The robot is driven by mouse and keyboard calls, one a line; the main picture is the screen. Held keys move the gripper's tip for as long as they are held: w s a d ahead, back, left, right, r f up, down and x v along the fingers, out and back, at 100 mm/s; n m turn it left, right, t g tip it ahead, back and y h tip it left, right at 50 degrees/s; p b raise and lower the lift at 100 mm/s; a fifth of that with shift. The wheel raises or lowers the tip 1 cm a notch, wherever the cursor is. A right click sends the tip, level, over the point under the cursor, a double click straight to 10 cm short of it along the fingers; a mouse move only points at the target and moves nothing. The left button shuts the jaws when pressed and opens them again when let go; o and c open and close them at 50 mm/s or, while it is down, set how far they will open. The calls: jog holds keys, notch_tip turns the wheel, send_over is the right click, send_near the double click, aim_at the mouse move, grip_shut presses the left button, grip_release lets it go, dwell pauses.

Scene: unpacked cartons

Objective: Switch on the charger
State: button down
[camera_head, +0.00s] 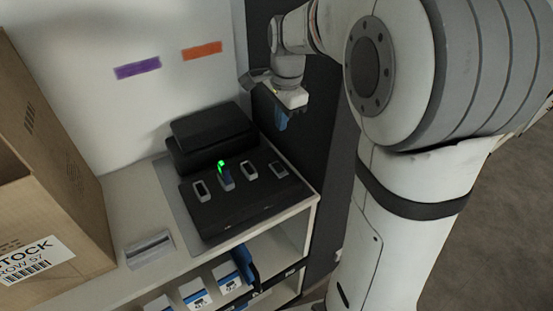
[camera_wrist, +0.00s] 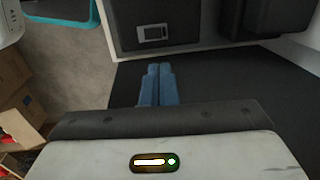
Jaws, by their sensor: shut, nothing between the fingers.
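The charger (camera_head: 240,190) is a black unit on the shelf top, with a sloped front and a raised block behind it. Several light-rimmed slots line its front. A dark blue item with a lit green top (camera_head: 224,175) stands in the second slot from the left; the other slots look empty. My gripper (camera_head: 281,124) hangs above and beyond the charger's right end, apart from it. In the wrist view its blue fingers (camera_wrist: 157,70) are shut together and empty. Part of the charger (camera_wrist: 190,28) with one slot shows beyond the fingertips. I cannot make out a switch for certain.
A cardboard carton (camera_head: 45,190) stands at the left of the shelf. A small grey holder (camera_head: 149,249) lies in front of the charger. White boxes (camera_head: 194,292) sit on the lower shelf. A dark panel (camera_head: 335,190) stands at the right. Bare floor (camera_head: 500,220) lies beyond my arm.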

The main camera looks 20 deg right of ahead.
jog(key=shift+a, duration=0.1)
jog(key=p, duration=0.2)
send_near(277, 164)
jog(key=f, duration=0.6)
jog(key=shift+w+a+f, duration=0.2)
jog(key=shift+w+f, duration=0.15)
jog(key=shift+f, duration=0.05)
jog(key=shift+d, duration=0.1)
